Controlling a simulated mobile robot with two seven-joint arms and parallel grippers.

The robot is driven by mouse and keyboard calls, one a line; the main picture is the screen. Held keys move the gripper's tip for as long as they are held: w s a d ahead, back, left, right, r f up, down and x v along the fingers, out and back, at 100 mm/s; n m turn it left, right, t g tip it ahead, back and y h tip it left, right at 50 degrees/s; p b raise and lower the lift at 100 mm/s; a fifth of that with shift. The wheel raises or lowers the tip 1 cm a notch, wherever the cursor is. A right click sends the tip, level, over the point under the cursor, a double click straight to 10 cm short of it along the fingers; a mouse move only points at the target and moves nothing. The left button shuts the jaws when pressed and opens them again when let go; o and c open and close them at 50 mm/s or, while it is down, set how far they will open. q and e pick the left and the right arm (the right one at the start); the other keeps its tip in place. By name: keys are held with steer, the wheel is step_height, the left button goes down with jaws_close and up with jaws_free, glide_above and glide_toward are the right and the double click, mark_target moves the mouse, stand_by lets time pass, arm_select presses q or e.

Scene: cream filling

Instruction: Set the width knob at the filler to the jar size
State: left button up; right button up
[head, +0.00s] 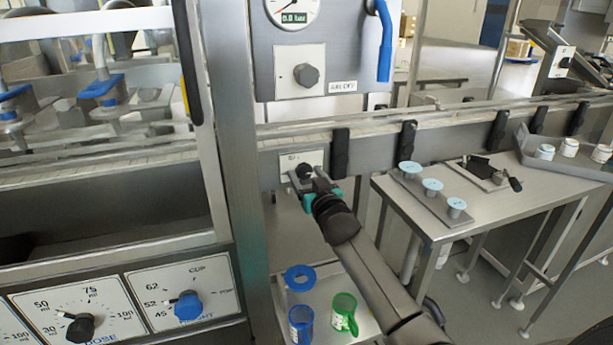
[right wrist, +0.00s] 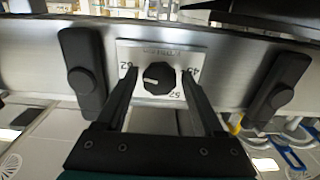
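The width knob (right wrist: 159,78) is a round black knob on a pale plate (right wrist: 190,52) on the conveyor's side rail. In the right wrist view the plate carries the marks 62, 52 and 45, and the knob's white line points left, toward the 62 side. In the head view the knob (head: 304,171) is partly hidden by my right gripper (head: 318,182). My right gripper (right wrist: 159,82) is open, with one finger on each side of the knob and a gap on both sides. White jars (head: 570,147) stand at the far right. My left gripper is not in view.
Black rail brackets (right wrist: 82,72) flank the plate. A panel with a gauge and knob (head: 306,75) hangs above. Dose (head: 80,327) and height (head: 186,305) knobs sit lower left. A side table (head: 480,215) stands right; blue and green cups (head: 344,312) are below.

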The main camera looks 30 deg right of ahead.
jaws_close()
stand_by(0.3)
